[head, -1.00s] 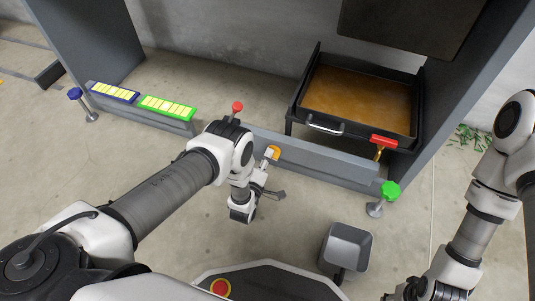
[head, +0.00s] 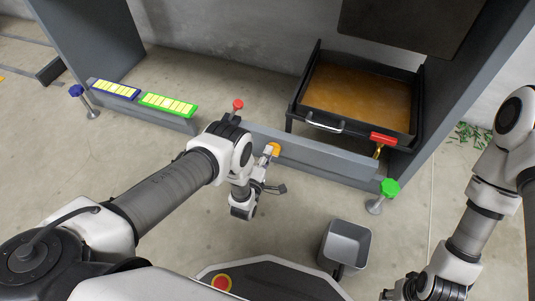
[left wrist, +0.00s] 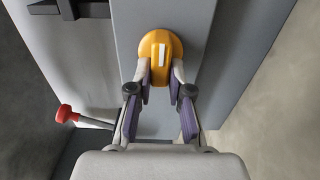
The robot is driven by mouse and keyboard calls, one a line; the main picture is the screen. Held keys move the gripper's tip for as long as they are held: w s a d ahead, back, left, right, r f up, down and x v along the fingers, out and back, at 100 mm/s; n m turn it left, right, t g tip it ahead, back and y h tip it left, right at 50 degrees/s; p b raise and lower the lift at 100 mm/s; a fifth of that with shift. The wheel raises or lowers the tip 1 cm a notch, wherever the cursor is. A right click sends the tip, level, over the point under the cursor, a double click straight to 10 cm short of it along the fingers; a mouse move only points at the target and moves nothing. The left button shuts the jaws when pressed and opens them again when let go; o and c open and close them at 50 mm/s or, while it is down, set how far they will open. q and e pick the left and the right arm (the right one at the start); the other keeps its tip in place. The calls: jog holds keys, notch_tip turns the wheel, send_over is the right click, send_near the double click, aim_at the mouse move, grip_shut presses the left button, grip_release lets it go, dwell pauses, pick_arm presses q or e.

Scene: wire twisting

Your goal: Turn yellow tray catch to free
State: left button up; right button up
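The yellow tray catch (head: 274,149) is a round orange-yellow knob on the grey front rail, left of the tray. In the left wrist view the catch (left wrist: 160,48) carries a white bar mark that stands nearly upright along the picture. My left gripper (head: 268,160) is at the catch, and its fingers (left wrist: 162,76) stand apart on either side of the knob's lower part. The fingertips overlap the knob's edges; whether they press on it cannot be told. The black tray (head: 358,101) with a brown inside sits behind the rail.
A red knob (head: 238,104) stands near the left arm, also in the left wrist view (left wrist: 66,114). A red block (head: 383,139) is at the tray's front corner. A green knob (head: 390,188), a blue knob (head: 75,91) and a grey bin (head: 347,243) stand around.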

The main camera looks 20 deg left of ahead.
pick_arm(q)
jog(key=o, duration=0.3)
jog(key=shift+o, duration=0.2)
jog(key=s, duration=1.2)
jog(key=shift+a, duration=0.2)
jog(key=shift+w, duration=0.1)
